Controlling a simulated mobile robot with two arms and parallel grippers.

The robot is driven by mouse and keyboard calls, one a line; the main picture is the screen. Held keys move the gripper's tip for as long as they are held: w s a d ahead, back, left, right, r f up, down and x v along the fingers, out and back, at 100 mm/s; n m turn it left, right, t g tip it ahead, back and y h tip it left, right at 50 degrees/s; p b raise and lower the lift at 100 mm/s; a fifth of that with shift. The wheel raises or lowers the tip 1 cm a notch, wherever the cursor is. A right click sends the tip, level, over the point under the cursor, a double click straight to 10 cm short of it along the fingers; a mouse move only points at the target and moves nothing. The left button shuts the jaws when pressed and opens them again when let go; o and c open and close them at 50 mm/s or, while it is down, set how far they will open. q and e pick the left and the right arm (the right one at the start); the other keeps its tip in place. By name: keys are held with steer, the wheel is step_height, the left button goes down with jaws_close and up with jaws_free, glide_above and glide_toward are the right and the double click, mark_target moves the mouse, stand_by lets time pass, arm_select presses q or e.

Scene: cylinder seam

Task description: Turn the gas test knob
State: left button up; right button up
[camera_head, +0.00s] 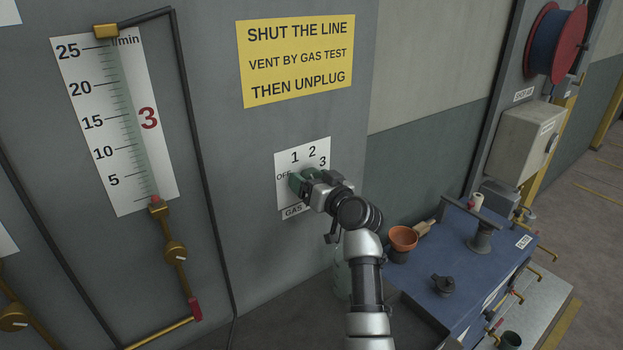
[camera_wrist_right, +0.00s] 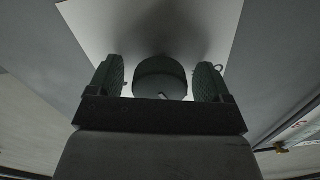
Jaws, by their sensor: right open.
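The gas test knob (camera_wrist_right: 160,78) is a dark round knob in the right wrist view, on a white plate (camera_head: 287,160). The plate is marked OFF, 1, 2 and 3, with a partly covered "GAS" label below. My right gripper (camera_head: 305,181) is at the plate, hiding most of the knob in the head view. In the right wrist view its two ribbed fingers stand either side of the knob, with a small gap on each side, so it is open around the knob. The knob's pointer setting cannot be read. My left gripper is not in view.
A yellow sign (camera_head: 297,60) hangs above the plate. A flow gauge (camera_head: 90,90) marked 3, with brass valves and pipes, is at left. A blue bench (camera_head: 455,255) with an orange funnel (camera_head: 403,238) stands at lower right. A grey box (camera_head: 528,142) and hose reel (camera_head: 553,42) are beyond.

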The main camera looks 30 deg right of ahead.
steer(key=shift+c, duration=0.7)
steer(key=c, duration=0.8)
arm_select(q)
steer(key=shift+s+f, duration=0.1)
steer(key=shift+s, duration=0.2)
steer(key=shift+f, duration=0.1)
